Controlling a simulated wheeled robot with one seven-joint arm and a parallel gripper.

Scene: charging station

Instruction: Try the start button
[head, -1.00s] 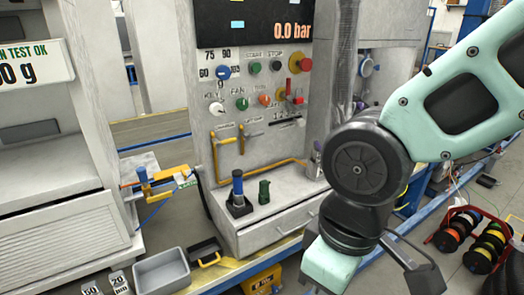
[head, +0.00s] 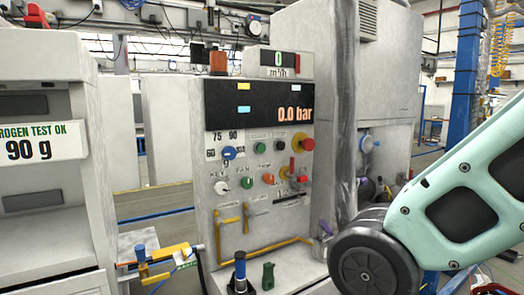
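The control panel (head: 237,205) stands in the middle of the head view. A small dark green button (head: 261,149) sits under a label that seems to read START, in the upper control row. A dark button (head: 282,147) sits just right of it, under a label that looked like STOP earlier. No arm part touches the panel. My gripper is outside the head view; only upper links of my arm show at the lower right.
A red emergency button on yellow (head: 307,146) and a blue knob (head: 229,153) flank the two buttons. Below are a white knob (head: 221,187), a green button (head: 246,182) and an orange one (head: 268,178). The display (head: 258,106) reads 0.0 bar. A grey hose (head: 346,110) hangs at the right.

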